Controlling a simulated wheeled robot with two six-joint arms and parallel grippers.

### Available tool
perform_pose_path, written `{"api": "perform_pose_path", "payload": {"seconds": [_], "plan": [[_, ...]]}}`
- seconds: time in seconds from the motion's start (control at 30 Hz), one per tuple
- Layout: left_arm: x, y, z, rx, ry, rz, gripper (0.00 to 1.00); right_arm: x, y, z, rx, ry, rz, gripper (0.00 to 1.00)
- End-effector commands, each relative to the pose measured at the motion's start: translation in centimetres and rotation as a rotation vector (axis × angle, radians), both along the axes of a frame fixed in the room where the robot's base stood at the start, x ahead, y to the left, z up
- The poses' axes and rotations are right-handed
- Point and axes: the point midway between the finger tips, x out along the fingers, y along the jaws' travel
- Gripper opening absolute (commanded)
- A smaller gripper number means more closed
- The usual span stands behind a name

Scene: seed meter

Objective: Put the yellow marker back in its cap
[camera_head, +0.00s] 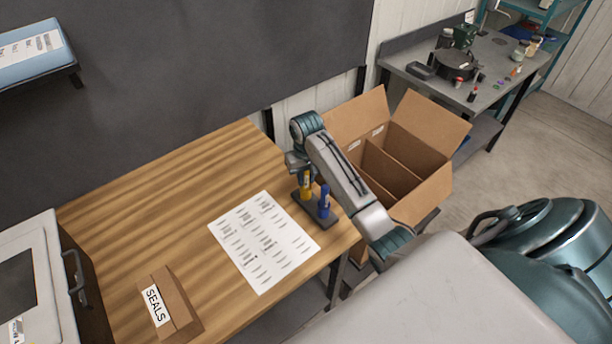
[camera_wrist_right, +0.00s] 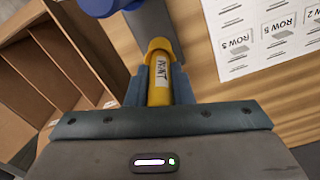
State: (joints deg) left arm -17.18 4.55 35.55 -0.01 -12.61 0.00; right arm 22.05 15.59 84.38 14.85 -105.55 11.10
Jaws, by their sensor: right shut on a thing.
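The yellow marker (camera_head: 306,179) is upright at the dark cap stand (camera_head: 315,222) on the wooden table. In the right wrist view the marker (camera_wrist_right: 160,82) has a white "PAINT" label, and its far end meets a wider yellow cap (camera_wrist_right: 159,46). The marker lines up with the cap; how deep it sits inside is hidden. My right gripper (camera_head: 303,170) is shut on the marker body from above, with its fingers on either side. A blue marker (camera_head: 324,203) stands in the same stand beside it. My left gripper is not in view.
A printed sheet (camera_head: 262,243) lies left of the stand. A "SEALS" box (camera_head: 172,302) is near the table's front. An open divided carton (camera_head: 425,150) stands right of the table, close to my right arm. The table's back left is clear.

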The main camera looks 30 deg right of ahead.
Motion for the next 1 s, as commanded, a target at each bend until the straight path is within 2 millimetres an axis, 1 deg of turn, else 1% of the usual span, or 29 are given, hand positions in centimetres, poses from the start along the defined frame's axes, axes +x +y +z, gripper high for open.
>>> {"api": "perform_pose_path", "payload": {"seconds": [0.7,0.73,0.83,0.87,1.0], "plan": [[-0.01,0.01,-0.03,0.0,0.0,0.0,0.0,-0.04,0.01,-0.67,0.0,0.001,0.0,0.0],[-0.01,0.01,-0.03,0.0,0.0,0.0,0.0,-0.04,0.01,-0.67,0.0,0.001,0.0,0.22],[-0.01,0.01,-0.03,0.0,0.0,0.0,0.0,-0.04,0.01,-0.66,0.0,0.001,0.0,0.42],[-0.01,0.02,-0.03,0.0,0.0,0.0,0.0,-0.04,0.01,-0.66,0.0,0.001,0.0,0.46],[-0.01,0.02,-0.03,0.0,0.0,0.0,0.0,-0.03,0.01,-0.65,0.0,0.001,0.0,0.46]]}}
